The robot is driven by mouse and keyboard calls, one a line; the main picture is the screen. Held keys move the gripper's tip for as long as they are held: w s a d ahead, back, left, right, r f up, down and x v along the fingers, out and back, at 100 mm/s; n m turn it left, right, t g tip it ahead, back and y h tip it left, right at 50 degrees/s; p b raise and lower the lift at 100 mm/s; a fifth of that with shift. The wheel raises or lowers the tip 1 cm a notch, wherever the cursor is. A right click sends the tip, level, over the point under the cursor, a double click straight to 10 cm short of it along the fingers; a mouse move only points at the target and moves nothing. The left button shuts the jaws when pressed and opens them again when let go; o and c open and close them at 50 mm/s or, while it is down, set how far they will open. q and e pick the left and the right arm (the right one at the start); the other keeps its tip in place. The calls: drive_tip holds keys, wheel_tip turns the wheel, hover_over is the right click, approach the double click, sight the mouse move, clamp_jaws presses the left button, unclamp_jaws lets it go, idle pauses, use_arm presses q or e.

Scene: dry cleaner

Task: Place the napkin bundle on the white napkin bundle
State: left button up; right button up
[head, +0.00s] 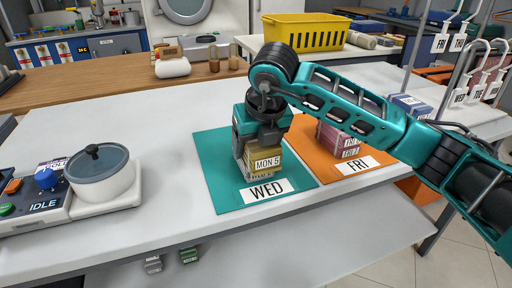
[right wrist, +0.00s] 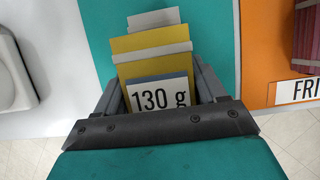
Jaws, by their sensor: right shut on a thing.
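My right gripper (head: 255,148) is shut on a yellow napkin bundle (head: 267,161) tagged "MON 5" and points down over the teal mat (head: 218,172). In the right wrist view the yellow bundle (right wrist: 150,45) sits between the fingers, with a pale band and a "130 g" tag (right wrist: 160,96). A whitish bundle (head: 258,176) shows just below the yellow one, behind the "WED" label (head: 266,190). Its pale edge also shows in the right wrist view (right wrist: 154,19). I cannot tell whether the two bundles touch. My left gripper is not in view.
Right of the teal mat is an orange mat (head: 312,166) with pink bundles (head: 340,141) and a "FRI" label. A scale with a lidded pot (head: 100,178) stands at left. A yellow basket (head: 305,32) is on the back counter. The white table is clear between pot and mat.

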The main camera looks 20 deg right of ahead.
drive_tip(key=shift+f, duration=0.2)
drive_tip(key=shift+f, duration=0.1)
drive_tip(key=o, duration=0.7)
drive_tip(key=shift+f, duration=0.1)
drive_tip(key=shift+c, duration=0.2)
drive_tip(key=o, duration=0.5)
drive_tip(key=shift+c, duration=0.2)
drive_tip(key=shift+r, duration=0.35)
drive_tip(key=p+v, duration=0.2)
drive_tip(key=v, duration=1)
drive_tip(key=shift+f, duration=0.1)
